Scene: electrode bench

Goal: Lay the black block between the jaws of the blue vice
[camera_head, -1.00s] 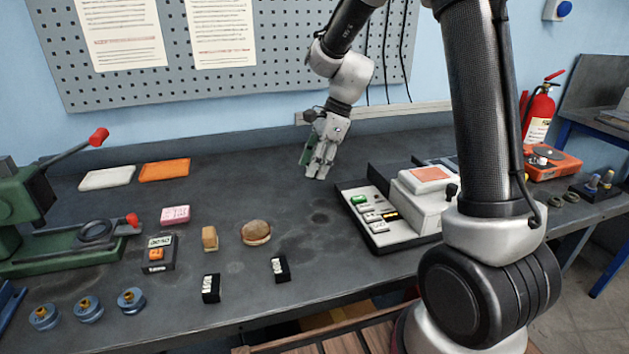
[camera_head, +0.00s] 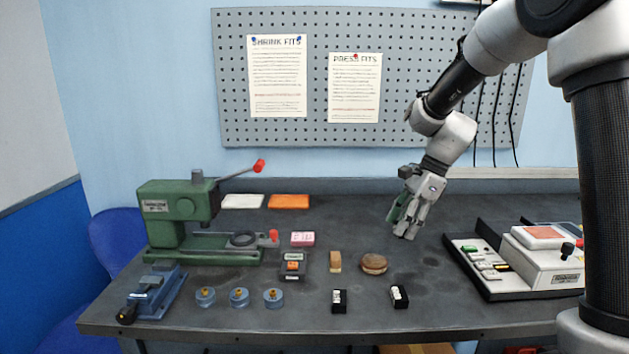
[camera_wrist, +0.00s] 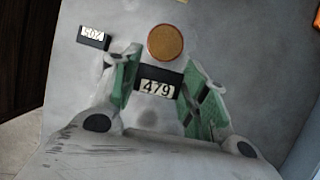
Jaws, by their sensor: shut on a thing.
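The blue vice (camera_head: 160,290) stands at the bench's front left corner, in front of the green press; the gap between its jaws is too small to judge. My gripper (camera_head: 404,232) hangs over the bench at the right of the middle, far from the vice. In the wrist view its green-padded fingers (camera_wrist: 158,85) are shut on a black block (camera_wrist: 157,84) with a white label reading 479. Two other black labelled blocks stand at the front, one left (camera_head: 339,301) and one right (camera_head: 399,297).
A green press (camera_head: 180,215) stands behind the vice, its red-tipped lever reaching right. Several blue round pieces (camera_head: 239,297) lie beside the vice. A brown disc (camera_head: 374,264), a tan block (camera_head: 335,262) and a small device (camera_head: 293,266) lie mid-bench. A white machine (camera_head: 545,258) is at right.

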